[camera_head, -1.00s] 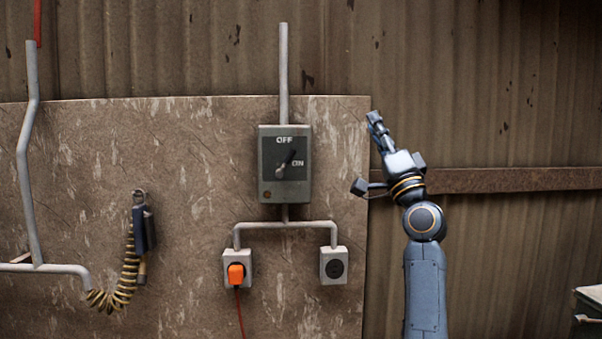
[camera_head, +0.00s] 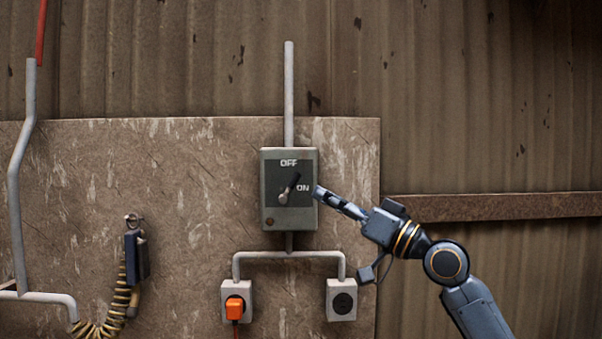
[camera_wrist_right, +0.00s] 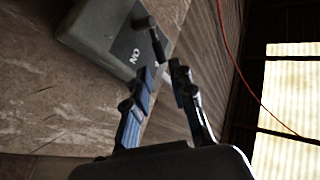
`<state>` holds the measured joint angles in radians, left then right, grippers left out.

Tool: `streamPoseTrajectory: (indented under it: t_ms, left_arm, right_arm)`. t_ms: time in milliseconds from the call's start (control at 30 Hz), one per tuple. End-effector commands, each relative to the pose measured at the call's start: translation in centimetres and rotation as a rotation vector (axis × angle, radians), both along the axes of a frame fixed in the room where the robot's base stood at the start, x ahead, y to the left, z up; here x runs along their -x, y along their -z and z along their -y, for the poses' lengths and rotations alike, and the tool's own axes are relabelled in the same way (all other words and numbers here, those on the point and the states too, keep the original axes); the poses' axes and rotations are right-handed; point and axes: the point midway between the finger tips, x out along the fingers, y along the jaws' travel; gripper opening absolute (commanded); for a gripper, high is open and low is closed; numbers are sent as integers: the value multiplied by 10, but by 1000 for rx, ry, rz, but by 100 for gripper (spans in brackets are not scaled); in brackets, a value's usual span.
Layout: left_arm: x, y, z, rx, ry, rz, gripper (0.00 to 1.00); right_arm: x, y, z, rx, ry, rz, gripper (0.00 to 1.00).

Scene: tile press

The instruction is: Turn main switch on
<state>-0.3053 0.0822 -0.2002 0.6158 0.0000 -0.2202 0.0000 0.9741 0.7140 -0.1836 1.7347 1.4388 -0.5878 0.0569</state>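The main switch is a grey box (camera_head: 268,205) on the wall panel, with OFF at its top and ON at its right. Its dark handle (camera_head: 291,185) tilts up and right, between the two labels. The handle also shows in the right wrist view (camera_wrist_right: 152,38). My right gripper (camera_head: 319,194) points left at the box's right edge. In the right wrist view its two fingers (camera_wrist_right: 162,70) are apart with nothing between them, and the handle's end is just beyond the fingertips. I cannot tell whether they touch the box. My left gripper is out of view.
Below the box are two sockets, the left one with an orange plug (camera_head: 235,308), the right one (camera_head: 342,300) empty. A dark handset (camera_head: 137,256) with a coiled cord hangs at left. Grey pipes run along the wall. A rusty rail (camera_head: 500,206) crosses behind my right arm.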

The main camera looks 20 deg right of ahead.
Motion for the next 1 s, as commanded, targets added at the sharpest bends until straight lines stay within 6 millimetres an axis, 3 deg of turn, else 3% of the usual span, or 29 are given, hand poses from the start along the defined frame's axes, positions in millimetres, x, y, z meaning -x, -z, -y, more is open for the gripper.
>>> streamPoseTrajectory:
  t_ms: [33,333,767,900,1000]
  left_arm:
    - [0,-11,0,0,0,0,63]
    - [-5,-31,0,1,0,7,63]
    - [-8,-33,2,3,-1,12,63]
    - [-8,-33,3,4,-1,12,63]
    - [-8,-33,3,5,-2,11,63]
  right_arm:
    - [-8,-11,-7,-3,-3,1,23]
    - [-45,-25,-34,-2,0,0,23]
    - [-54,-26,-41,-1,1,0,23]
    - [-53,-27,-40,-1,1,0,0]
    - [-53,-27,-40,-1,1,0,0]
